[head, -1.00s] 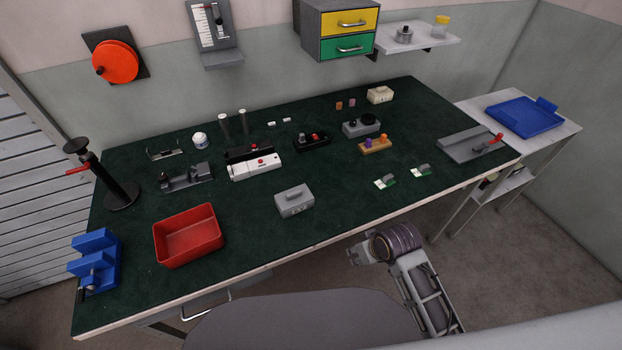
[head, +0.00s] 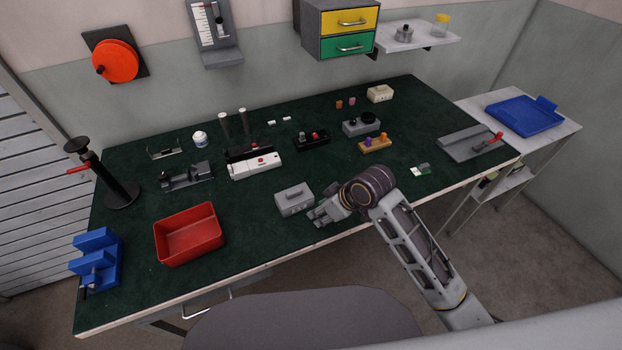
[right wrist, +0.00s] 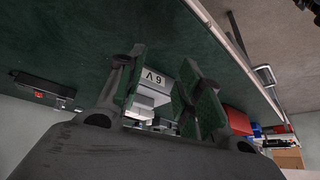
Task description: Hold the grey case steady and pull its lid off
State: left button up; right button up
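The grey case (head: 294,202) stands on the green bench top near its front edge, with its lid and a raised handle (head: 292,192) on top. In the right wrist view the case (right wrist: 155,88) shows between my fingers, with a label on its side. My right gripper (head: 316,217) is just right of the case, low over the bench, and apart from it as far as I can tell. Its fingers (right wrist: 165,90) are spread and empty in the wrist view. My left gripper is not in view.
A red bin (head: 188,236) stands left of the case, and a blue vise (head: 95,260) sits at the front left corner. A white and black device (head: 255,165) lies behind the case. The bench between case and bin is clear.

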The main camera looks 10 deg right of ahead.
jog(key=w+a+r+n+g, duration=0.1)
jog(key=w+a+r+n, duration=0.1)
jog(key=w+r+n, duration=0.2)
jog(key=shift+w+a+r+y, duration=0.3)
jog(key=shift+w+a+r, duration=0.1)
jog(key=shift+w+r, duration=0.9)
